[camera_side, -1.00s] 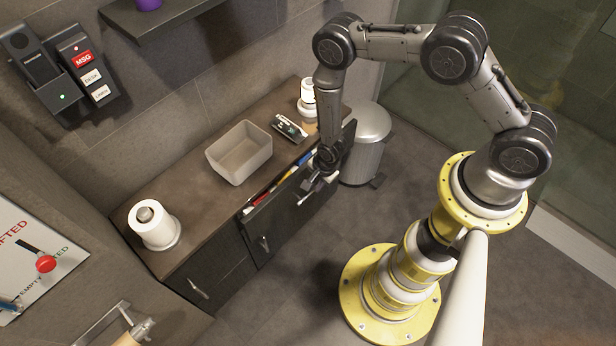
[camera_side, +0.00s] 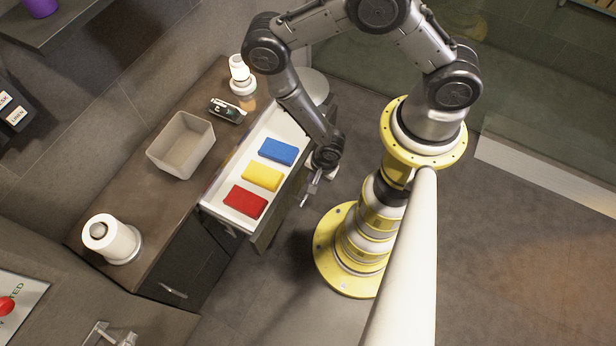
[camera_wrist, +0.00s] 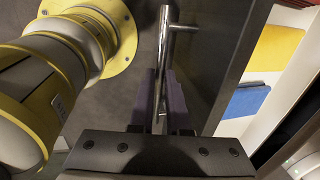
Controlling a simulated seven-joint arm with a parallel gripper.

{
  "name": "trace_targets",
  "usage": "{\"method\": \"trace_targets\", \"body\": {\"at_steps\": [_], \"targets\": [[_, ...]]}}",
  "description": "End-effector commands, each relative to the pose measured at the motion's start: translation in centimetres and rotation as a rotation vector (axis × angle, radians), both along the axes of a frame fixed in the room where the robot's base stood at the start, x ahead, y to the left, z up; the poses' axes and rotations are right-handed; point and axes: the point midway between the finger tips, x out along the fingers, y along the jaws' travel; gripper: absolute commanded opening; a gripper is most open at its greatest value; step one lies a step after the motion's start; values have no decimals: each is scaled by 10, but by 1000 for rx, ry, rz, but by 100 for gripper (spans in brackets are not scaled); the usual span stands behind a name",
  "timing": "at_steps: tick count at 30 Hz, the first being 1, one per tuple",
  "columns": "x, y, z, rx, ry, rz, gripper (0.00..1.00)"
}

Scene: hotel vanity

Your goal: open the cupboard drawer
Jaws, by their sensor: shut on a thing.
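The cupboard drawer (camera_side: 232,212) is pulled well out from under the brown countertop, and its white inside shows. A red block (camera_side: 246,202), a yellow block (camera_side: 262,177) and a blue block (camera_side: 278,151) lie in a row in it. My gripper (camera_side: 312,190) is at the drawer's dark front, on the outer side. In the wrist view my gripper (camera_wrist: 161,100) is shut on the metal bar handle (camera_wrist: 164,62), with a finger on each side of it. The yellow block (camera_wrist: 277,48) and blue block (camera_wrist: 247,99) also show there, beyond the drawer front.
Another cupboard handle (camera_side: 173,291) is at the lower left. The floor right of my base is clear.

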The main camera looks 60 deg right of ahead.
Motion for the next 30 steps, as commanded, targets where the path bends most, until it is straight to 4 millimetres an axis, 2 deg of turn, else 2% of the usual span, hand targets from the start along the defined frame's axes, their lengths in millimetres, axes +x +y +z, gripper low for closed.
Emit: {"method": "trace_targets", "body": {"at_steps": [8, 9, 13, 23, 30], "targets": [[1, 1, 0, 2, -3, 2, 0], [1, 1, 0, 2, -3, 2, 20], [1, 1, 0, 2, -2, 1, 43], [1, 0, 1, 1, -1, 0, 45], [-3, 1, 22, 1, -3, 0, 45]]}}
